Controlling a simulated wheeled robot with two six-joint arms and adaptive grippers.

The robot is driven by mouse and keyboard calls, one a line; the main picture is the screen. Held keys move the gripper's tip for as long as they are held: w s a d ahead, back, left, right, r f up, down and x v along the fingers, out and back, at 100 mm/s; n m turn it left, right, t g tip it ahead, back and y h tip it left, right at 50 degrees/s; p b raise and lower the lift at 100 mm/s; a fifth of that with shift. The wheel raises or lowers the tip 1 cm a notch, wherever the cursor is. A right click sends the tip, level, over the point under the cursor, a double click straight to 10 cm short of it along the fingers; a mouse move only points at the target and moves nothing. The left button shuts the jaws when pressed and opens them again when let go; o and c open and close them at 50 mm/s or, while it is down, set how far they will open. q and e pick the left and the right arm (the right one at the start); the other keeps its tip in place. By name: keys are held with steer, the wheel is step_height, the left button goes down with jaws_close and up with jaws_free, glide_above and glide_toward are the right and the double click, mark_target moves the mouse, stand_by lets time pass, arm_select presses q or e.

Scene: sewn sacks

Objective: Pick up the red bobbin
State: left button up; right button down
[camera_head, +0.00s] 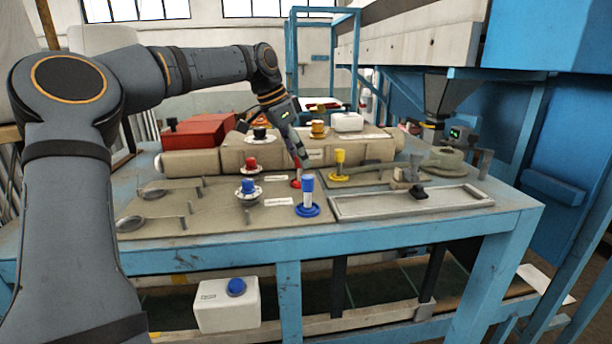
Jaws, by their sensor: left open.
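The red bobbin (296,183) stands on the blue table among the bobbins at the middle, its round red base showing at the front. My left gripper (302,165) comes down from above and behind, open, with its fingers right at the red bobbin and covering part of it. I cannot tell whether the fingers touch it. A blue bobbin (308,196) stands just in front, and a yellow bobbin (339,160) stands to the right. My right gripper does not show.
A red-topped spool (250,165) and a blue-topped spool (248,187) stand left of the bobbins. A long beige sack (215,160) lies behind. A grey tray (445,202) lies at right. A white box with a blue button (228,304) is below the tabletop.

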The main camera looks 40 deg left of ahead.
mark_target(298, 167)
arm_select(q)
steer(key=shift+w+a+f+p, duration=0.1)
steer(key=shift+w+f+p, duration=0.15)
steer(key=shift+f+p, duration=0.2)
steer(key=shift+w+f+p, duration=0.2)
steer(key=shift+f+p, duration=0.1)
steer(key=shift+f, duration=0.2)
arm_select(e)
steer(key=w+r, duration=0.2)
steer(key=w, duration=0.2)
arm_select(q)
steer(key=shift+s+f, duration=0.7)
steer(key=shift+f, duration=0.05)
steer(key=shift+w, duration=0.2)
steer(key=shift+w+d+f, duration=0.15)
steer(key=shift+w+d, duration=0.05)
steer(key=shift+w, duration=0.05)
steer(key=shift+c, duration=0.3)
steer(key=shift+w+f, duration=0.1)
steer(key=shift+w, duration=0.1)
steer(key=c, duration=0.7)
steer(key=shift+s+a, duration=0.1)
steer(key=shift+c, duration=1.3)
steer(key=shift+s, duration=0.1)
jaws_close()
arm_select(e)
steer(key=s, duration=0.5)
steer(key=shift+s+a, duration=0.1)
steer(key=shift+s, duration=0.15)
